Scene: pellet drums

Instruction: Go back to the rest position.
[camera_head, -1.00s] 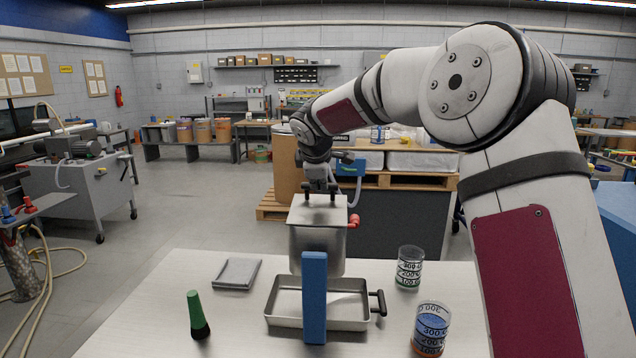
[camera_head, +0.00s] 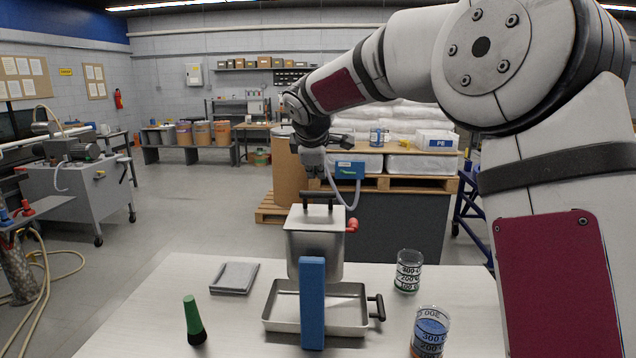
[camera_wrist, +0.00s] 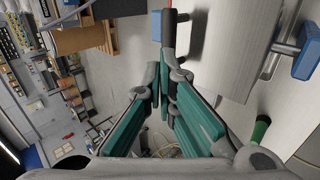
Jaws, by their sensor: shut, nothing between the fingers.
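My gripper (camera_head: 313,163) is in the air above the lidded metal container (camera_head: 303,243), apart from its black lid handle (camera_head: 320,197). In the wrist view, the green-padded fingers of my gripper (camera_wrist: 162,32) are together with nothing between them. The container has a red knob (camera_head: 352,225) on its right side and appears to stand at the back of a shallow metal tray (camera_head: 350,328). An upright blue bar (camera_head: 312,303) in front hides part of both.
A loaded pallet (camera_head: 400,183) stands behind. Open floor lies to the left.

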